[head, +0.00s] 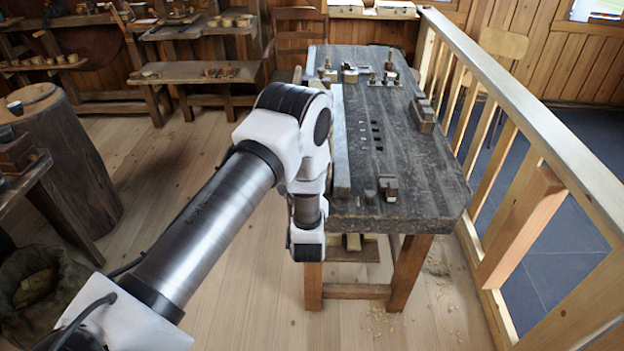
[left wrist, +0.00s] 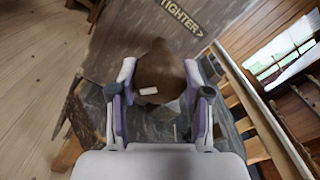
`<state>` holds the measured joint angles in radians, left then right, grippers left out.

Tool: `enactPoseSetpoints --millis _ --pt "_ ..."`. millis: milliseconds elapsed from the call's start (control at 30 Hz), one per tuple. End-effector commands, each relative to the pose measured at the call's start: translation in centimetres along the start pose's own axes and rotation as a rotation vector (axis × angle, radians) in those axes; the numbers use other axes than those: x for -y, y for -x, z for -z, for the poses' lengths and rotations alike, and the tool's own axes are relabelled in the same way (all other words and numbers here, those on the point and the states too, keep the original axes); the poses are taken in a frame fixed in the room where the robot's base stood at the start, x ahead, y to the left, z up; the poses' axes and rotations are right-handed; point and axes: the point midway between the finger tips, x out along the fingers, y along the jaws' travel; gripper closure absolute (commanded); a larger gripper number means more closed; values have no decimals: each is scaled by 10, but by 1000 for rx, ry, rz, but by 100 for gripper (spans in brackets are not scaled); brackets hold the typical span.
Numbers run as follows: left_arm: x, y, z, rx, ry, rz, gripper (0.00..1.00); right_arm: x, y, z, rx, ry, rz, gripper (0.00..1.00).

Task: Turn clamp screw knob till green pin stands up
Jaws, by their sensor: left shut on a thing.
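In the left wrist view my left gripper (left wrist: 160,84) has its two fingers on either side of a brown rounded knob (left wrist: 158,62), shut on it. The knob has a small white mark on its near side. Behind it is a grey-brown board face (left wrist: 125,35) with the word "TIGHTER" and an arrow pointing right. In the head view my left arm reaches to the near left end of the workbench (head: 410,170). The knob and fingertips are hidden there behind my wrist. I cannot make out a green pin in either view. My right gripper is in neither view.
A pale plank (head: 341,150) runs along the bench's left edge. Small dark blocks (head: 389,187) and brass-coloured fittings (head: 391,62) are on the bench top. A wooden railing (head: 520,95) runs along the right. The floor left of the bench is open.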

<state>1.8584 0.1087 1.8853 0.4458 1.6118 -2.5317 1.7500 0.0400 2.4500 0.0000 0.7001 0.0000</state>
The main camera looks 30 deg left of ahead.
Motion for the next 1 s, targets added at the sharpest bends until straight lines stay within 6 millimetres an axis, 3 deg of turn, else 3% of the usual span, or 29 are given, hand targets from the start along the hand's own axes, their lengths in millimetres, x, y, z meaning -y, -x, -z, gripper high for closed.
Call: enactPoseSetpoints --millis 467,500,533,867,1000 --pt "-5 3 4 -13 -21 -9 87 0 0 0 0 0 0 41" --pt "-5 3 4 -13 -21 -9 38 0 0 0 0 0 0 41" --pt "-5 3 4 -13 -21 -8 28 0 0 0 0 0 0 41" --pt "-2 2 2 -5 -17 -3 27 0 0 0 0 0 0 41" --pt "-1 17 2 -7 -18 -3 27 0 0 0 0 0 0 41"
